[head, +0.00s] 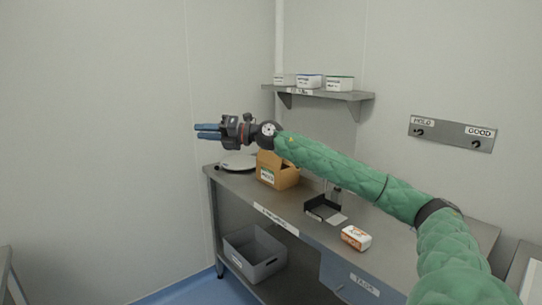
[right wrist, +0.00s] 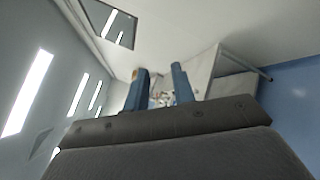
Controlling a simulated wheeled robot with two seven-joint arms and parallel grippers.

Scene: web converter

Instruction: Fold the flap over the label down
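A brown cardboard box (head: 285,177) with a white and green label (head: 267,175) on its front stands on the grey bench, just below my right forearm in the head view. The arm hides part of the box's top, so I cannot tell how its flaps lie. My right gripper (head: 207,131) has blue fingers pointing left, in the air above and left of the box, away from it. In the right wrist view its two fingers (right wrist: 160,92) are apart with nothing held between them. My left gripper is not in view.
A grey bin (head: 270,267) sits below. A wall shelf (head: 325,94) holds small boxes.

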